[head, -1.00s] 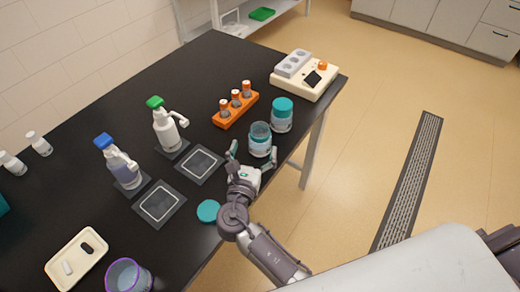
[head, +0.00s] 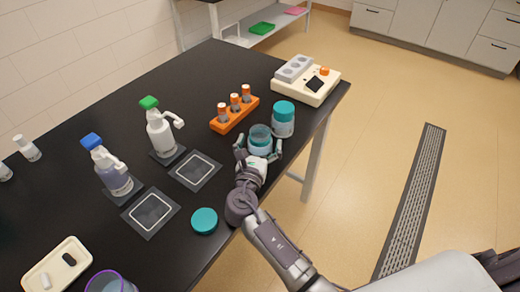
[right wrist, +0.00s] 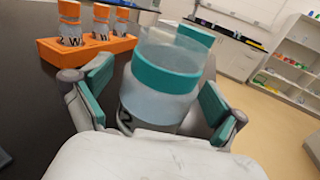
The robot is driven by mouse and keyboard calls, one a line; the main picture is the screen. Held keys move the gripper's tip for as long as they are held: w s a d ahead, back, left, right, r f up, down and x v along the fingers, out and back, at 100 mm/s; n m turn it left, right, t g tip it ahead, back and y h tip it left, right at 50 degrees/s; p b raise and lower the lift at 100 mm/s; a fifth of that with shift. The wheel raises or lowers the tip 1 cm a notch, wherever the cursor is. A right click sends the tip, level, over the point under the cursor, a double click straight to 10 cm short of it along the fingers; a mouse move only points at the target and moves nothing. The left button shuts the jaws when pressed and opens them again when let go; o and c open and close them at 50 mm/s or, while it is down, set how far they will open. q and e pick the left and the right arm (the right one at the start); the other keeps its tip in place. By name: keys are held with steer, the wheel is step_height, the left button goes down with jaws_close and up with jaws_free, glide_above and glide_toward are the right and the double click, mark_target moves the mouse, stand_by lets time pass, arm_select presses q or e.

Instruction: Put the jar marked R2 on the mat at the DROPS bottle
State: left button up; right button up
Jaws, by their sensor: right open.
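An open jar (head: 260,142) with a teal band stands near the table's right edge. My right gripper (head: 259,155) is open, with its fingers on either side of the jar. In the right wrist view the jar (right wrist: 160,90) stands between the spread pads, with gaps visible; part of a dark mark shows low on it, mostly hidden. A second jar (head: 283,120) with a teal lid stands just behind. Two dark mats with white outlines, a far one (head: 196,171) and a near one (head: 150,212), lie before a green-capped bottle (head: 160,132) and a blue-capped bottle (head: 113,172). Their labels are unreadable. My left gripper is out of view.
A loose teal lid (head: 204,221) lies left of my right arm. An orange rack (head: 235,114) with vials and a cream device (head: 306,82) stand farther back. A cream tray (head: 58,268) and a purple-rimmed cup (head: 108,283) are at the near left.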

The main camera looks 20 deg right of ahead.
steer(key=shift+c, duration=0.3)
steer(key=c, duration=1.4)
steer(key=shift+o, duration=0.2)
steer(key=shift+r, duration=0.25)
